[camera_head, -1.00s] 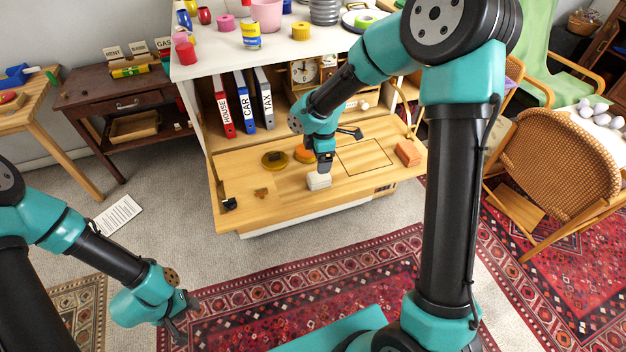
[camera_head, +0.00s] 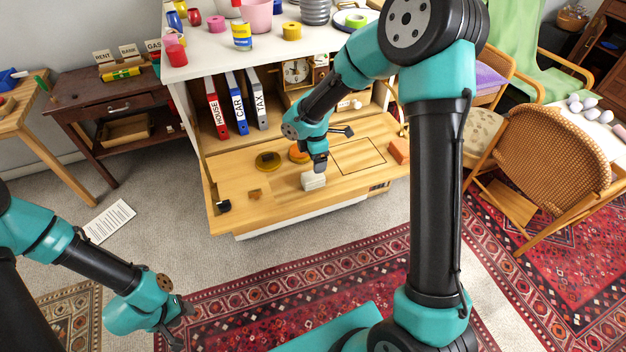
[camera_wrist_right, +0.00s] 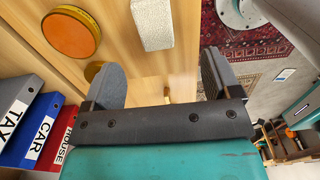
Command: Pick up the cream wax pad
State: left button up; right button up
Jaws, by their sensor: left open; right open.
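The cream wax pad, a pale block (camera_head: 313,181), lies on the wooden fold-down desk flap near its front edge. It also shows at the top of the right wrist view (camera_wrist_right: 152,24), ahead of the fingers. My right gripper (camera_head: 333,148) is over the flap, just behind and above the pad. In the right wrist view its two fingers (camera_wrist_right: 160,78) are spread apart with nothing between them. My left gripper (camera_head: 182,326) is open and empty, low over the rug at the lower left, far from the pad.
A dark yellow round tin (camera_head: 268,161) and an orange round tin (camera_head: 299,153) lie behind the pad. An orange-brown block (camera_head: 398,150) sits at the flap's right end. Upright binders (camera_head: 238,105) stand behind the flap.

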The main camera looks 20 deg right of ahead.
aim_at(313, 175)
notch_tip(313, 175, down, 6)
jog(key=shift+f, duration=0.1)
dwell(0.4)
jog(key=shift+w+f, duration=0.2)
jog(key=shift+f, duration=1.1)
jog(key=shift+w+f, duration=0.2)
jog(key=shift+f, duration=1.1)
jog(key=c, duration=1)
